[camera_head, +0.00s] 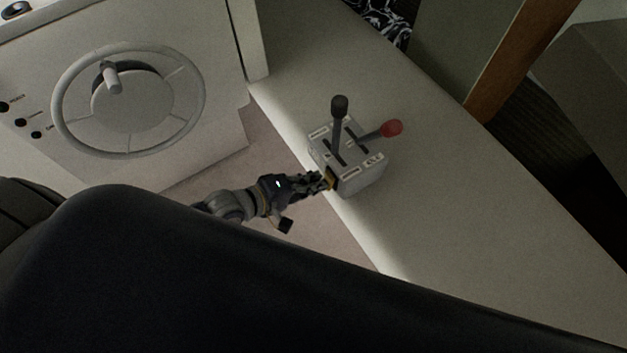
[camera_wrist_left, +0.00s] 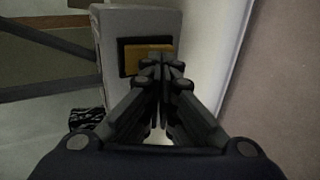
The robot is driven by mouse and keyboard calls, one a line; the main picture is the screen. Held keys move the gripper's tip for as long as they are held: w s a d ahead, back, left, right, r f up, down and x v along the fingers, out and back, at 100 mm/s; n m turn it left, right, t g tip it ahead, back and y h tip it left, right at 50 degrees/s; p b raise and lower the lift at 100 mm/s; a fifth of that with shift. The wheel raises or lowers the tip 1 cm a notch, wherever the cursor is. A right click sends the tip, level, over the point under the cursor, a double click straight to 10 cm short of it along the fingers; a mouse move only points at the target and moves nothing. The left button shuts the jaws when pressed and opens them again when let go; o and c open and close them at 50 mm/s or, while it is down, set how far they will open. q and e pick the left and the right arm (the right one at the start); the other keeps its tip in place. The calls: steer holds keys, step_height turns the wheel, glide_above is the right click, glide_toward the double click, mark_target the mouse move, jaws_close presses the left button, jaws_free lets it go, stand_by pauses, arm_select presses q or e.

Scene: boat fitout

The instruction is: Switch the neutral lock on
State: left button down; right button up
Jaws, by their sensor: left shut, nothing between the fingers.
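The control box (camera_head: 362,178) is a light grey block on the white ledge, with a black-knobbed lever (camera_head: 339,108) and a red-knobbed lever (camera_head: 391,128) rising from slots in its top. A yellow-orange rocker (camera_head: 331,181) in a dark frame sits on the side of the box facing my left gripper. The rocker also shows in the left wrist view (camera_wrist_left: 150,57), just beyond the fingertips. My left gripper (camera_head: 325,181) is shut and empty, with its tips at or very close to the rocker; I cannot tell whether they touch. The tips partly hide the rocker. My right gripper is not in view.
A white panel with a steering wheel (camera_head: 185,118) stands at the left. The ledge (camera_head: 470,220) is clear to the right of the box. A wooden post (camera_head: 515,62) stands at the upper right. My own dark body fills the lower foreground.

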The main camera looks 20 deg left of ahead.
arm_select(q)
steer(key=shift+w+d+f+t+h+b, duration=0.2)
steer(key=shift+f+t+h+b, duration=0.15)
steer(key=shift+b, duration=0.4)
steer(key=shift+r, duration=0.2)
steer(key=shift+r+p, duration=0.75)
steer(key=shift+p, duration=0.15)
steer(key=shift+r, duration=0.1)
